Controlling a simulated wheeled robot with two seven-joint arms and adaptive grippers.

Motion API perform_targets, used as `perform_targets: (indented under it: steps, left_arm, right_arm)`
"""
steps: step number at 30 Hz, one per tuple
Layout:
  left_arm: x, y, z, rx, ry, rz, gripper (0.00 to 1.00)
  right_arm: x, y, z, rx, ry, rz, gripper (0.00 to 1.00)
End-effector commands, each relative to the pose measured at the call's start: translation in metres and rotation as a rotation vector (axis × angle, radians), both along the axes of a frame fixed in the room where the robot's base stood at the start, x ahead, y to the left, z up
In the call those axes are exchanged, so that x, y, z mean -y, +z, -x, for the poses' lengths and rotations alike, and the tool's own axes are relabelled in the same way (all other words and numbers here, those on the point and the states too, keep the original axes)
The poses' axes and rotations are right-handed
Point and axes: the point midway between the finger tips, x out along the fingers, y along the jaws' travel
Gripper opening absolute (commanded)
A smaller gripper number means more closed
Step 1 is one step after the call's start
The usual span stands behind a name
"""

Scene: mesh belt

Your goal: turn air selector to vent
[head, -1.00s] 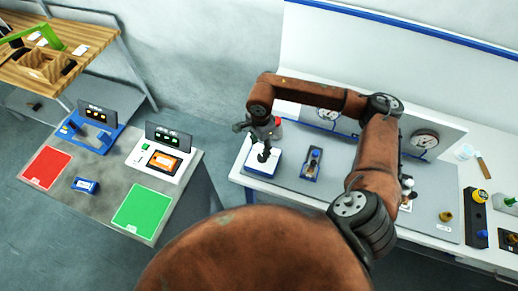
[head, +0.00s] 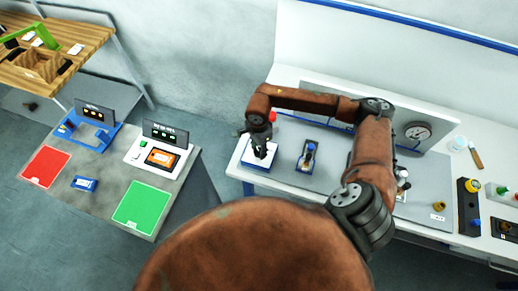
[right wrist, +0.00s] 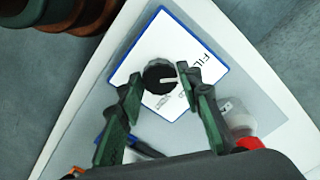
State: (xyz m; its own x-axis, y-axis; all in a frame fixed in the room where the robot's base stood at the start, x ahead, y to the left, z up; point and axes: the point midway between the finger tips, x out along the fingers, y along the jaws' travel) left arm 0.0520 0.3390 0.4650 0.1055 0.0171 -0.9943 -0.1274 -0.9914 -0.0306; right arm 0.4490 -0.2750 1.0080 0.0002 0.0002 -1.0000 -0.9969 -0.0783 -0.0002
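The air selector is a round black knob (right wrist: 160,77) with a pale pointer line, on a white plate (right wrist: 205,48) with a blue edge. The pointer line points to the right in the right wrist view. Lettering starting "FIL" reads on the plate, with smaller, unclear lettering near the knob. My right gripper (right wrist: 160,80) is open, with one fingertip on either side of the knob; contact is not clear. In the head view my right gripper (head: 262,152) points down over the white box (head: 249,158) at the bench's left end, hiding the knob. My left gripper is not in view.
A blue-based device (head: 308,157) stands right of the box. A gauge (head: 418,131) is on the panel behind. A red part (right wrist: 250,143) is close to the gripper. A separate table with red (head: 46,166) and green (head: 142,207) mats stands at left.

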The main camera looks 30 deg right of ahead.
Motion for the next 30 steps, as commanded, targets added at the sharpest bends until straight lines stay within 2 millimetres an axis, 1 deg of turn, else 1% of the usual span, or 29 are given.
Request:
perform_targets:
  steps: [1, 4, 11, 20, 26, 30]
  left_arm:
    - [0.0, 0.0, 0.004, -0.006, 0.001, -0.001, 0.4]
    - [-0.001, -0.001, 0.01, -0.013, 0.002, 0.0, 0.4]
    - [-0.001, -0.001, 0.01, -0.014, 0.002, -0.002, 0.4]
    - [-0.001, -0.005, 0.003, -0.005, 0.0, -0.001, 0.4]
    - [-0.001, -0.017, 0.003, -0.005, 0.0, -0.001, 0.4]
    - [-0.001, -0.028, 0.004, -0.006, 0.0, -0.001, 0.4]
  right_arm:
    - [0.0, 0.0, 0.0, 0.0, 0.0, 0.0, 0.28]
    - [0.0, 0.0, 0.0, 0.0, 0.0, 0.0, 0.21]
    - [0.0, 0.0, 0.0, 0.0, 0.0, 0.0, 0.06]
    - [0.0, -0.001, 0.0, 0.0, -0.038, 0.0, 0.06]
    - [0.0, -0.003, 0.0, 0.001, -0.145, 0.002, 0.06]
    - [0.0, -0.004, 0.0, 0.001, -0.26, 0.001, 0.06]
